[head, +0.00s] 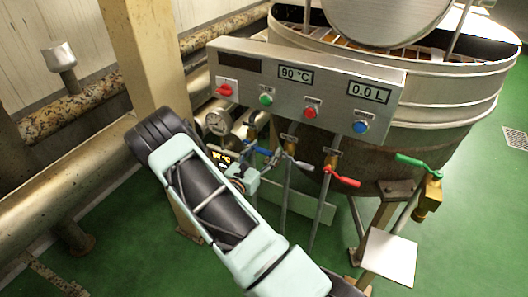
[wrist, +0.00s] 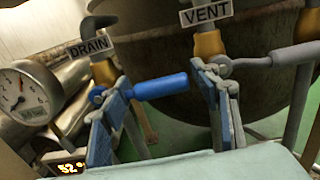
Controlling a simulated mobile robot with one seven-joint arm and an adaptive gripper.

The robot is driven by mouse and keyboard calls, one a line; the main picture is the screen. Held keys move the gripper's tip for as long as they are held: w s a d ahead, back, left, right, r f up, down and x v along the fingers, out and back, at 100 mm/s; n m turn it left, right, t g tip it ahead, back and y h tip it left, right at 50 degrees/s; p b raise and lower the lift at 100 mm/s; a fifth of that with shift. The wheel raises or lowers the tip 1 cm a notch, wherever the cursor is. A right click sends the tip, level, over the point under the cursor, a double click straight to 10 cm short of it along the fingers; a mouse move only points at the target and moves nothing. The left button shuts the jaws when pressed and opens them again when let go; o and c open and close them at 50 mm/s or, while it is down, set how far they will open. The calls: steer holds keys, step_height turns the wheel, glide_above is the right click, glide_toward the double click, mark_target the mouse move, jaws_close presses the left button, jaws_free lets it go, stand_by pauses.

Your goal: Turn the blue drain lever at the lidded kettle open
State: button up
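The blue drain lever (wrist: 160,87) sits on a brass valve (wrist: 104,70) under a DRAIN label (wrist: 88,47). Its handle points right, across the downward pipe. My gripper (wrist: 166,80) is open, with one finger near the lever's pivot end and the other just right of its free tip. The handle shows between the fingers; I cannot tell whether either touches it. In the head view my gripper (head: 250,173) is low in front of the pipes, with the blue lever (head: 262,151) just behind it. The kettle (head: 440,110) stands behind, its lid raised.
A grey vent lever (wrist: 268,60) is close to the right of my right finger. A dial gauge (wrist: 22,92) and a lit display (wrist: 66,167) are at the left. A red lever (head: 342,178), a green lever (head: 418,162) and the control panel (head: 320,98) are nearby.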

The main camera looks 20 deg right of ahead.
jaws_close()
steer(key=shift+f, duration=0.1)
